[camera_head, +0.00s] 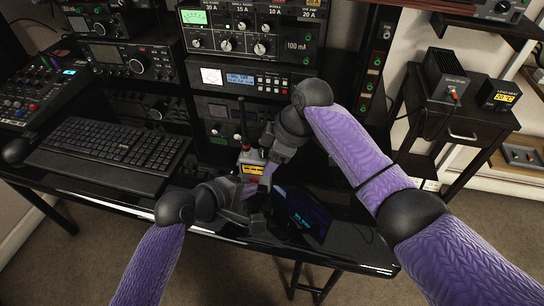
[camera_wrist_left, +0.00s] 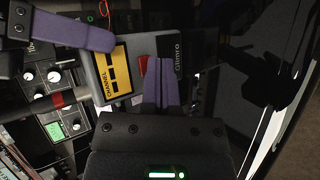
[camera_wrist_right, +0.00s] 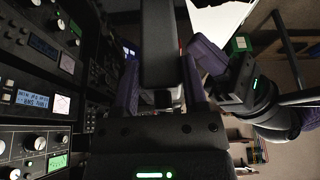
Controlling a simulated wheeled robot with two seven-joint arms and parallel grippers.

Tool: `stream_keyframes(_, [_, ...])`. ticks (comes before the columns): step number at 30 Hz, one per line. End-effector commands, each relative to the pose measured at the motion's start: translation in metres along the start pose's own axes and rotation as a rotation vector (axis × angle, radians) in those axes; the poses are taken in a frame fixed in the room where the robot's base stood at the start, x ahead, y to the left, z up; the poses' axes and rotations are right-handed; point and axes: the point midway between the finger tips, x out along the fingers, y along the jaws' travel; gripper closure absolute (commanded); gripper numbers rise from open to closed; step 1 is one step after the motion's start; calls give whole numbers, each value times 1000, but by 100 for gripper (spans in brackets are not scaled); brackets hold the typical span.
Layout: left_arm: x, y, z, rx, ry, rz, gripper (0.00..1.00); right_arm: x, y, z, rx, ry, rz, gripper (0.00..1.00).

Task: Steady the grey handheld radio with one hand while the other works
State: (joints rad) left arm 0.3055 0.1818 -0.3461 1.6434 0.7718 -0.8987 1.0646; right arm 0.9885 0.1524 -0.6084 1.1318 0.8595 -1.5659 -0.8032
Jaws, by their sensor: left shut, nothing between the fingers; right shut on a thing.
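The grey handheld radio (camera_head: 252,158) stands upright near the table's front edge, with a yellow label and a dark antenna. In the left wrist view the radio (camera_wrist_left: 195,50) shows its "CHANNEL" label and a red button (camera_wrist_left: 143,66). My right gripper (camera_head: 268,168) is shut on the radio's body; its purple finger lies across the label's edge. In the right wrist view the grey body (camera_wrist_right: 160,45) sits between its fingers. My left gripper (camera_head: 254,188) is shut and empty, its tips in front of the radio's face beside the red button; contact is unclear.
A dark slab with a blue display (camera_head: 302,212) lies right of the radio on the glossy black table. A keyboard (camera_head: 113,146) and mouse (camera_head: 16,150) are at left. Racked radio equipment (camera_head: 240,78) stands close behind. A side table (camera_head: 455,128) is at right.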

Motion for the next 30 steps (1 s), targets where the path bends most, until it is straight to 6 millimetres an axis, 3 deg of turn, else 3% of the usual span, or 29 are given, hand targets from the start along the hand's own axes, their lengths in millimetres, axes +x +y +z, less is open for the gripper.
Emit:
stream_keyframes(17, [4, 3, -3, 0, 0, 1, 100, 0, 0, 0, 0, 1, 0, 100])
stream_keyframes(30, [-9, -6, 6, 0, 0, 0, 100, 0, 0, 0, 0, 1, 0, 100])
